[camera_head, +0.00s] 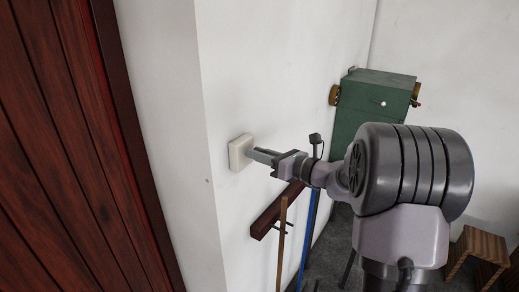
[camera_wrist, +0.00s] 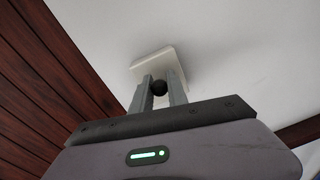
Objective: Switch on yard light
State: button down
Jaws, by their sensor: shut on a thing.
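A white square switch box (camera_head: 238,153) is fixed to the white wall near its corner, beside the dark red wooden door. My gripper (camera_head: 254,155) reaches to the box from the right. In the wrist view its two grey fingers (camera_wrist: 159,84) stand on either side of the knob, shut on it. The fingers hide part of the knob and the lower part of the box. I cannot tell which way the switch is set.
The dark red plank door (camera_head: 60,150) fills the left side. Below my gripper a dark wooden rail (camera_head: 268,216) sits on the wall, with a wooden stick (camera_head: 281,245) and a blue pole (camera_head: 308,240) by it. A green cabinet (camera_head: 368,105) stands farther back; a wooden stool (camera_head: 480,250) is lower right.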

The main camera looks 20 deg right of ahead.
jog(key=shift+r+p, duration=0.45)
jog(key=shift+r, duration=0.05)
jog(key=shift+f+g, duration=0.25)
jog(key=shift+g, duration=0.05)
jog(key=c, duration=1.4)
grip_release()
jog(key=shift+o, duration=0.2)
jog(key=b+v, duration=0.2)
jog(key=v, duration=1.5)
jog(key=shift+s+r, duration=0.15)
jog(key=shift+s, duration=0.1)
jog(key=shift+a, duration=0.1)
